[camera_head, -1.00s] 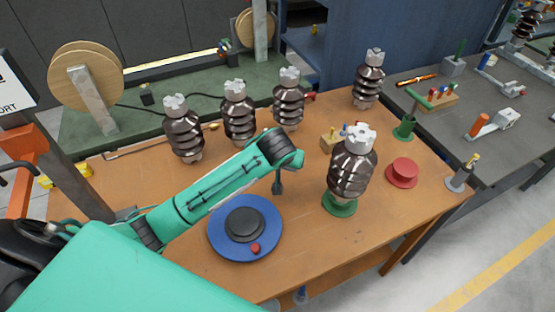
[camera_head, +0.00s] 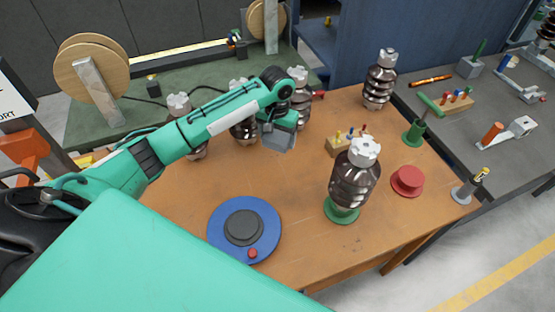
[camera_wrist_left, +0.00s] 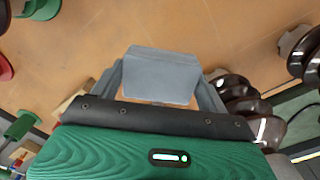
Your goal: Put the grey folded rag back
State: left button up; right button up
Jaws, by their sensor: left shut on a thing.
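The grey folded rag (camera_head: 279,140) is a small grey block-like bundle. My left gripper (camera_head: 282,127) is shut on it and holds it above the wooden table, in front of the back row of brown insulators. In the left wrist view the rag (camera_wrist_left: 161,76) sits between the two grey fingers of the gripper (camera_wrist_left: 160,98), with the orange-brown tabletop below. The fingertips are partly hidden in the head view. My right gripper is not in view.
Several brown ribbed insulators stand on the table; one (camera_head: 354,180) is on a green base. A blue disc (camera_head: 218,244), red spool (camera_head: 407,181), green holder (camera_head: 414,132) and wooden peg block (camera_head: 338,147) are also there. The table middle (camera_head: 270,180) is clear.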

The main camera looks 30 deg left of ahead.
pick_arm(q)
jog(key=p, duration=0.2)
send_over(277, 169)
notch_tip(277, 169, down, 8)
jog(key=shift+w+f, duration=0.1)
jog(key=shift+f, duration=2.05)
jog(key=o, duration=1)
jog(key=shift+c, duration=0.2)
jog(key=shift+r, duration=0.2)
notch_tip(277, 169, up, 11)
jog(key=shift+r+b, duration=0.1)
jog(key=shift+b, duration=1.05)
jog(key=shift+r, duration=0.25)
